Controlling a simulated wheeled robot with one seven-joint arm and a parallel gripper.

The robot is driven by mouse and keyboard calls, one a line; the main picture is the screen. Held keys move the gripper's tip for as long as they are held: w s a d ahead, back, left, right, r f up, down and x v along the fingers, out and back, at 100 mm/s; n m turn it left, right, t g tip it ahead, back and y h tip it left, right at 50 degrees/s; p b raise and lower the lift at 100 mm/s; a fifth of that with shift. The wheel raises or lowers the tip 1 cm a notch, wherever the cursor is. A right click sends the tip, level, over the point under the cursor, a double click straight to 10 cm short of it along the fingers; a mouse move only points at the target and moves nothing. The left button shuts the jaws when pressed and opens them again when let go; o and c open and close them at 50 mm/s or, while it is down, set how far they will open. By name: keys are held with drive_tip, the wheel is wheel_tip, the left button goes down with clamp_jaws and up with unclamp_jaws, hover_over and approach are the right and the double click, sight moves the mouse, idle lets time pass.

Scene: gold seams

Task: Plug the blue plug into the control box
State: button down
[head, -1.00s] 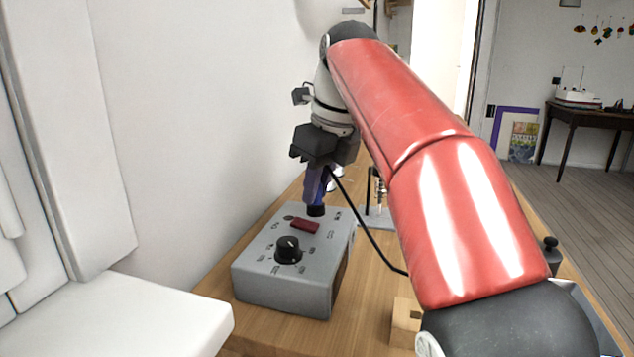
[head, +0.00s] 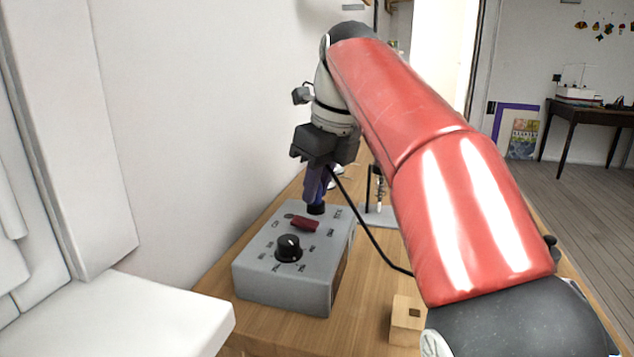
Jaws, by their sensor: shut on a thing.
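The grey control box (head: 285,290) stands on the wooden bench, with a black knob (head: 288,248) and a dark red switch (head: 305,223) on its top. My gripper (head: 318,170) is over the far part of the box, pointing down. It is shut on the blue plug (head: 314,186), which stands nearly upright. The plug's dark lower end (head: 316,209) meets the top of the box at its far edge. I cannot tell how deep it sits. A black cable (head: 366,227) runs from the plug down to the right, behind my red arm.
A wooden block with a hole (head: 407,318) lies on the bench (head: 270,334) right of the box. A metal stand (head: 378,212) is behind the box. A white wall is close on the left, with a white surface (head: 130,318) at front left.

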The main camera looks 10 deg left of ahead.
drive_tip(key=c, duration=0.8)
unclamp_jaws()
